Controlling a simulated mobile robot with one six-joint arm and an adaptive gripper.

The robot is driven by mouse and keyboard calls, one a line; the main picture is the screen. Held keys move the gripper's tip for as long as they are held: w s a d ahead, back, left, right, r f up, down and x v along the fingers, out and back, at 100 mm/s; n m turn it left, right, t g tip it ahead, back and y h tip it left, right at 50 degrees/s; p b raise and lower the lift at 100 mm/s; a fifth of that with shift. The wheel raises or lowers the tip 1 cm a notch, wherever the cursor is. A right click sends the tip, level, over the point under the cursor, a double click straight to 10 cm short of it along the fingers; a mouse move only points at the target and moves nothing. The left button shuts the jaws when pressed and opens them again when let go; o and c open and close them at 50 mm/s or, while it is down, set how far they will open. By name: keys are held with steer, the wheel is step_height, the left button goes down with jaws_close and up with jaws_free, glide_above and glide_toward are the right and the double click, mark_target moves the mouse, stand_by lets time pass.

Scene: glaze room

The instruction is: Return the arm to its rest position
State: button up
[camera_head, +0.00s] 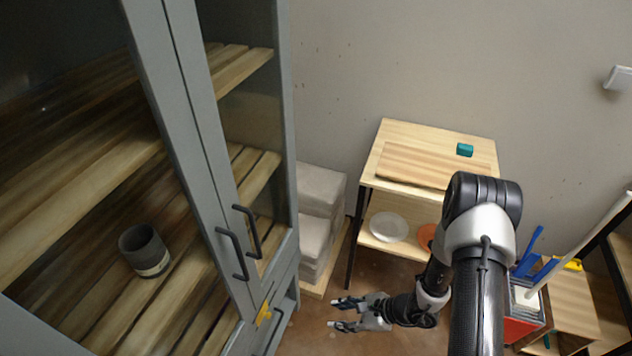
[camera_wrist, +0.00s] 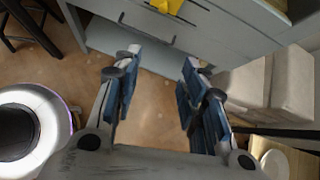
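My gripper (camera_head: 345,313) hangs low in front of the grey cabinet (camera_head: 267,209), above the brown floor. In the wrist view my gripper (camera_wrist: 155,90) has its two blue-padded fingers wide apart, with only floor and the cabinet's lower front between them. It is open and empty. My arm reaches down from the right in the head view, bent at the elbow, and hides part of the small wooden table.
A dark cup (camera_head: 145,250) stands on a shelf behind the cabinet's glass. Grey blocks (camera_head: 318,195) are stacked between. A yellow object (camera_head: 264,314) is at the cabinet's lower front.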

step_height(320, 180, up, 25)
steer(key=a+n+g+h+b, duration=0.1)
steer(key=a+n+g+b, duration=0.15)
steer(key=n, duration=0.85)
steer(key=s+d+r+n+t+h+b, duration=0.1)
steer(key=s+d+r+n+t+h, duration=0.1)
steer(key=s+d+r+n+h, duration=0.2)
steer(key=s+d+r+n+t+h+b, duration=0.2)
steer(key=s+d+r+n+h, duration=0.2)
steer(key=s+r, duration=0.5)
steer(key=s+d, duration=0.1)
steer(key=s, duration=0.2)
steer(key=shift+s+d+r+n, duration=0.2)
steer(key=shift+d+n, duration=0.1)
steer(key=shift+n, duration=0.1)
steer(key=shift+a, duration=0.15)
